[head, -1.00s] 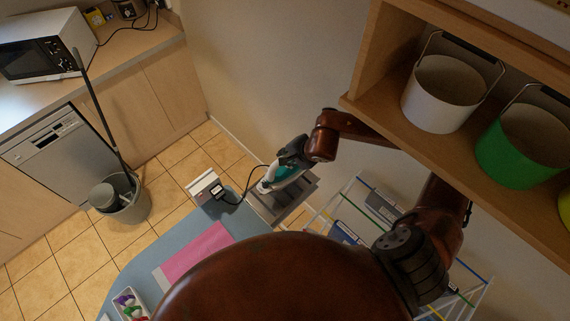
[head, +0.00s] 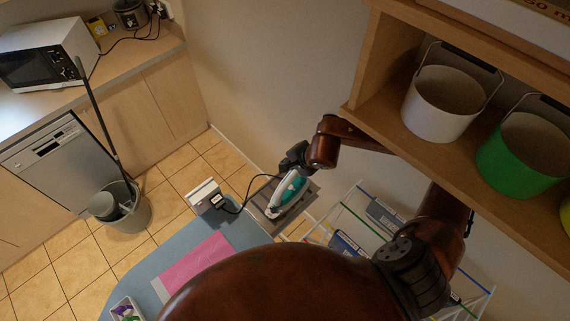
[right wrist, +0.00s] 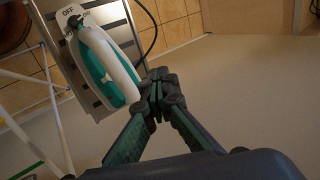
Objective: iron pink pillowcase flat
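The pink pillowcase (head: 198,259) lies on the blue ironing board (head: 143,268); my brown arm hides part of both in the head view. The teal and white iron (head: 288,191) lies on a grey metal rest (head: 268,194) at the board's far end. It also shows in the right wrist view (right wrist: 106,66). My right gripper (head: 292,160) is beside the iron. In the right wrist view its fingertips (right wrist: 160,84) are together, with the iron to their left and nothing visible between them. My left gripper is not in view.
A white box with a plug (head: 206,197) and black cord stands by the rest. A small tray (head: 124,309) is on the board. A wooden shelf (head: 392,124) with white (head: 440,110) and green (head: 517,160) buckets overhangs at right. A drying rack (head: 345,215) stands below.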

